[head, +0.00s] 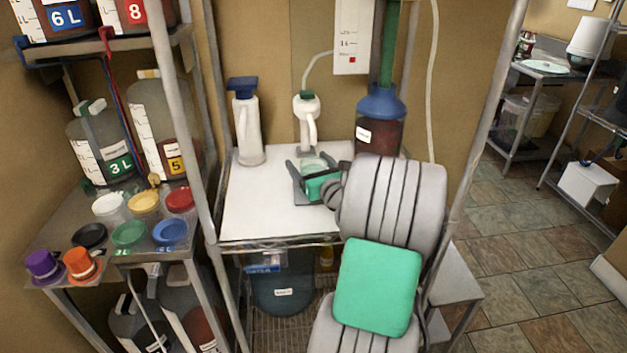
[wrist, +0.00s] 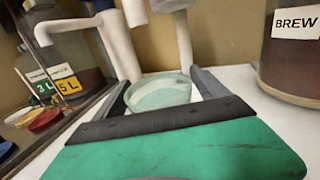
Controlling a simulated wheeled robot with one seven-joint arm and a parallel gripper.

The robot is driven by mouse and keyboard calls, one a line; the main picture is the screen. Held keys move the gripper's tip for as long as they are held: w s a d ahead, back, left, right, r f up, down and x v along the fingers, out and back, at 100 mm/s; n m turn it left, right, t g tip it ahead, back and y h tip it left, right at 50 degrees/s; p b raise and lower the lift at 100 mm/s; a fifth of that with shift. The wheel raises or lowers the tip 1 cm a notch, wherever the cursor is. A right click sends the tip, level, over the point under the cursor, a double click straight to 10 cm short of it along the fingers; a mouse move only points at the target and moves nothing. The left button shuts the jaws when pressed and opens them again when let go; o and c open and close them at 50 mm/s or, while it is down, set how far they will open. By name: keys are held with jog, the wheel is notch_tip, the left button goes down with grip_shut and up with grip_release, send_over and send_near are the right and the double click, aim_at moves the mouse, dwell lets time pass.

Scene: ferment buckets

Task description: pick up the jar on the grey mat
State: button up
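The jar (head: 313,167) is a small, see-through, pale green vessel standing on the grey mat (head: 299,194) on the white tabletop. My gripper (head: 317,164) is at the jar, with its dark fingers spread on either side of it. In the wrist view the jar (wrist: 158,93) shows between the two fingers of my gripper (wrist: 159,77), with its round rim facing up. I see no clear grip on it. The gripper's green body hides the jar's near lower part and much of the mat.
A white jug with a blue top (head: 248,125) and a white bottle with a green cap (head: 306,122) stand behind on the white table (head: 245,217). A dark red BREW vessel (head: 380,125) stands close on the right. A shelf post (head: 182,120) rises at left.

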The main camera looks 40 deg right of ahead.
jog(key=c, duration=1.6)
grip_shut()
jog(key=shift+r, duration=0.1)
